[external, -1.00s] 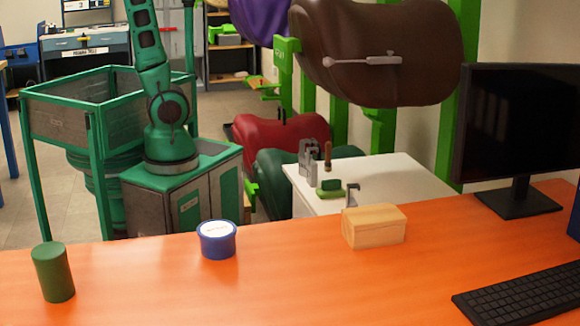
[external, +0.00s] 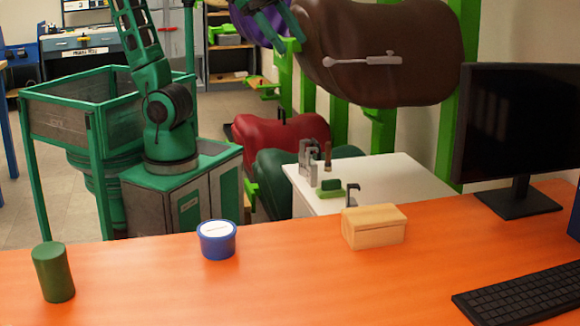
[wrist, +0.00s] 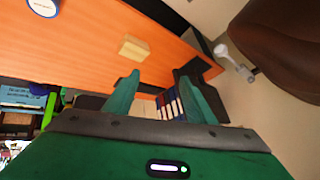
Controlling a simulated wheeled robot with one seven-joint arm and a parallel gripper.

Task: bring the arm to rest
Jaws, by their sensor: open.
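My gripper (wrist: 159,76) shows in the wrist view as two green fingers standing apart, with nothing held between them. It is raised, with the orange table (wrist: 75,45) seen beyond it. In the external view my arm (external: 165,95) rises from its green base and leaves the top edge of the picture. A teal part of my arm (external: 272,22) comes back into the picture at the top, in front of the purple saddle and beside the brown saddle.
The brown saddle (external: 375,55) hangs on a green rack, close to my arm's teal part. A red saddle (external: 280,140) is lower. The orange table bears a green cylinder (external: 53,272), blue tub (external: 217,245), wooden box (external: 374,230), monitor (external: 520,130) and keyboard (external: 520,295).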

